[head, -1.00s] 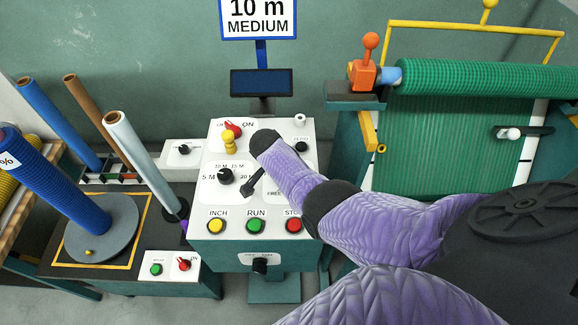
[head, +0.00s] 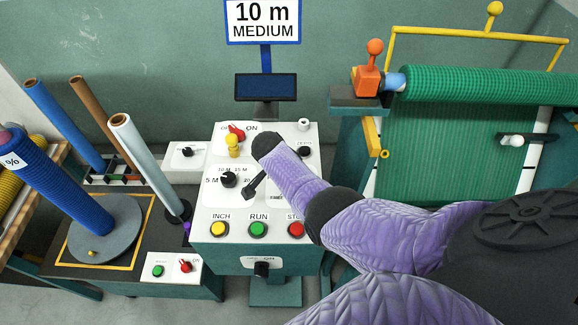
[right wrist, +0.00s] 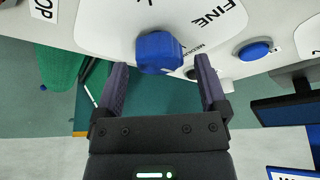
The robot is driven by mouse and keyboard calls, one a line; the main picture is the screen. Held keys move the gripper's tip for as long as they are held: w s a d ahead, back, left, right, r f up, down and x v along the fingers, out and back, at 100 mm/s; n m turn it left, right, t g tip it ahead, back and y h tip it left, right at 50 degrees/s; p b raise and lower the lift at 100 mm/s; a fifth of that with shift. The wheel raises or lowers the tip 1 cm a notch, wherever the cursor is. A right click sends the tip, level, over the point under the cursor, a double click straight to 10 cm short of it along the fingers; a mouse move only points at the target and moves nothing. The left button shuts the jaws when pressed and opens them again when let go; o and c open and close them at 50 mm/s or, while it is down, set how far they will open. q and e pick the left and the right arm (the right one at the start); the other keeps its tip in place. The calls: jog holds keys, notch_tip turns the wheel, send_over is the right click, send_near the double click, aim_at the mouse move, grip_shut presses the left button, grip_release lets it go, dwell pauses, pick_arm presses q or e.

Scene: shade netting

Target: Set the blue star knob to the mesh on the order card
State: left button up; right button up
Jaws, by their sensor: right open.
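The order card (head: 263,21) reads "10 m MEDIUM" in the head view, on a blue post above the control panel (head: 205,211). The blue star knob (right wrist: 160,52) is on the white panel in the right wrist view. Printed words FINE and MEDIUM show beside it, upside down; its pointer setting cannot be read. My right gripper (right wrist: 162,66) is open, with one finger on each side of the knob and a gap visible on both sides. In the head view my right arm (head: 345,225) covers the knob. My left gripper is not in view.
The panel also carries a yellow INCH button (head: 219,229), a green RUN button (head: 258,229), a red STOP button (head: 297,229) and a black metre knob (head: 229,179). A dark screen (head: 266,87) stands behind. A green net roll (head: 490,83) is at right, several tall rolls at left.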

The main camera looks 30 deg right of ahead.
jog(key=p+v, duration=0.3)
jog(key=v, duration=0.6)
jog(key=shift+s, duration=0.1)
